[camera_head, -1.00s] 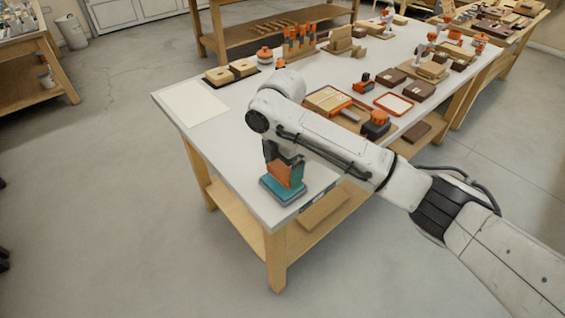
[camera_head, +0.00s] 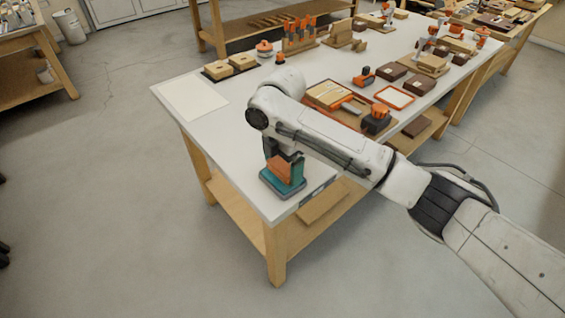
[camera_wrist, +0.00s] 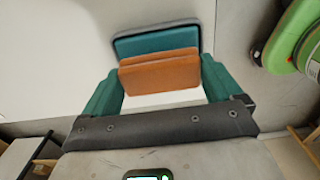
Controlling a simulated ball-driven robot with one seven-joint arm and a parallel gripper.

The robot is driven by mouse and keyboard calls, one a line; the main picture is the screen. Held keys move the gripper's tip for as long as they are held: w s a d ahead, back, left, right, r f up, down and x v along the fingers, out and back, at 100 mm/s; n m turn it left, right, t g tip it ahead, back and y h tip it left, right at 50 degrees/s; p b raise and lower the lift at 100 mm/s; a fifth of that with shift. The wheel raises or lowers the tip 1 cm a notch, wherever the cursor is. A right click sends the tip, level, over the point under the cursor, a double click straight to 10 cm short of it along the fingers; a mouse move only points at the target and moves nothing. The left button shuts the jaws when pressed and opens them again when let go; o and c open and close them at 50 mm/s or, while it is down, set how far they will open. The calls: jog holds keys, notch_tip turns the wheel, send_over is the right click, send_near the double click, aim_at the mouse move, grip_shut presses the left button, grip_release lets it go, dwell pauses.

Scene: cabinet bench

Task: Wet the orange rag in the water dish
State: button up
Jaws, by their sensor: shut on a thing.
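The orange rag (camera_head: 280,170) is a folded block between the teal fingers of my gripper (camera_head: 284,164). The wrist view also shows the rag (camera_wrist: 160,76), with my gripper (camera_wrist: 161,70) shut on its two ends. The water dish (camera_head: 268,189) is a low, grey-blue rimmed square with a teal inside, near the bench's front corner. The dish (camera_wrist: 156,43) shows just beyond the rag in the wrist view. The rag is over or in the dish; its lower edge is partly hidden, so I cannot tell whether it touches the water.
The white bench top (camera_head: 225,130) is clear to the left of the dish, apart from a pale flat sheet (camera_head: 192,98). An orange-edged tray (camera_head: 394,97), an orange-capped dark container (camera_head: 376,119) and several tools stand farther right and behind my arm.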

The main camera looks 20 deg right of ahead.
jog(key=shift+f, duration=0.6)
dwell(2.1)
notch_tip(320, 180, up, 7)
jog(key=p, duration=0.7)
jog(key=shift+r, duration=0.1)
dwell(0.6)
